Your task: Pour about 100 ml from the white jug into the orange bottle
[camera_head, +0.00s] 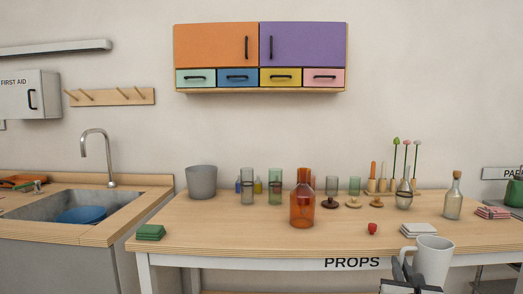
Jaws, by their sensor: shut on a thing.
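The orange bottle (302,206) stands upright on the wooden table (240,232), left of the middle of its top. It is see-through orange with a narrow neck. The white jug (433,261) is at the lower right, in front of the table's front edge, with its handle toward the left. My gripper (408,279) is shut on the white jug at its left side. The jug looks about upright. It is to the right of the orange bottle and nearer to me, well apart from it. What is inside the jug cannot be seen.
A red object (372,228) and folded cloths (420,230) lie between the bottle and the table's right side. Glasses (247,184) and a grey pot (201,181) stand behind to the left. A corked bottle (453,198) stands right. The table's front left is mostly clear.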

